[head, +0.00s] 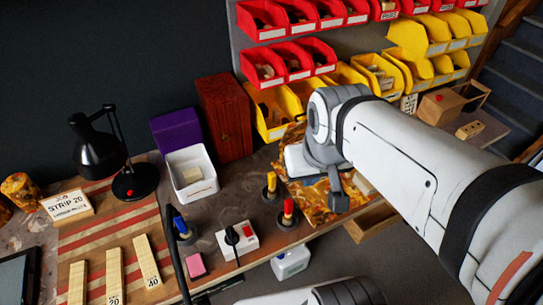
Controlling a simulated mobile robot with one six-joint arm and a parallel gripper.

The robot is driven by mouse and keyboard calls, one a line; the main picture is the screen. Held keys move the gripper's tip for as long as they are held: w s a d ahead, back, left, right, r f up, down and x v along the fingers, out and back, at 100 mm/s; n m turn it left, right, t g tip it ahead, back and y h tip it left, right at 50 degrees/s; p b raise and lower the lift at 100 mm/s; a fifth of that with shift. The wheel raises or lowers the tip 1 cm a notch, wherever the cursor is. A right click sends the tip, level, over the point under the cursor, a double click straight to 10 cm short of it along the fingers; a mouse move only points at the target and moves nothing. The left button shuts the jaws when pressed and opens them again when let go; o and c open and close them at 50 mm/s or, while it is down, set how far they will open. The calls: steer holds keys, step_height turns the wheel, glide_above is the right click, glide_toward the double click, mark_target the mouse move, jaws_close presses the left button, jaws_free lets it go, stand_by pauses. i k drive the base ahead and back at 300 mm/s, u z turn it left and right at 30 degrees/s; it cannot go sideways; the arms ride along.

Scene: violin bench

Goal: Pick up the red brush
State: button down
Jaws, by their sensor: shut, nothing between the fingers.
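A yellow-handled item (271,183) and a blue-handled item (180,225) stand nearby in dark bases. A white box (248,240) with a black-handled item, a pink block (195,265), a white bin (191,185) and a black lamp (100,150) are to the left. Yellow bins (272,125) line the back.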

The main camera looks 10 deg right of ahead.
mark_target(288, 204)
steer(key=i, duration=0.1)
steer(key=u, duration=2.25)
steer(key=k, duration=1.9)
steer(key=z, duration=0.5)
steer(key=i, duration=1.05)
steer(key=z, duration=0.1)
